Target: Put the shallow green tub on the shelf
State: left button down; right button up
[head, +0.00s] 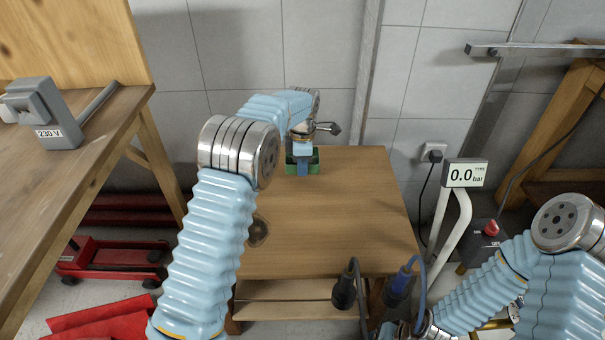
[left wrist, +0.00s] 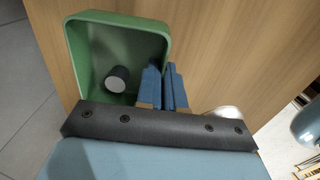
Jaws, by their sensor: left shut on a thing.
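The shallow green tub (head: 316,160) is at the far edge of the wooden table, mostly hidden behind my left gripper (head: 303,166). In the left wrist view the green tub (left wrist: 92,50) is open toward the camera, with a dark cylinder (left wrist: 117,78) with a pale end inside it. The blue fingers of my left gripper (left wrist: 166,88) are shut on the tub's wall. I cannot tell whether the tub touches the tabletop. A lower wooden shelf (head: 290,290) shows under the table's front edge.
The wooden table (head: 340,215) is mostly bare. Two cabled plugs, one black (head: 344,292) and one blue-black (head: 398,285), hang at its front. A pressure display (head: 465,174) stands to the right. A workbench (head: 70,165) and a red trolley jack (head: 105,262) are at left.

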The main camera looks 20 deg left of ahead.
pick_arm(q)
jog(key=shift+w+f, duration=0.2)
jog(key=shift+w+f+b, duration=0.1)
jog(key=shift+f+b, duration=0.4)
jog(key=shift+f, duration=1.15)
jog(key=shift+f, duration=0.15)
jog(key=c, duration=1.3)
grip_release()
jog(key=shift+o, duration=0.2)
notch_tip(320, 180, up, 12)
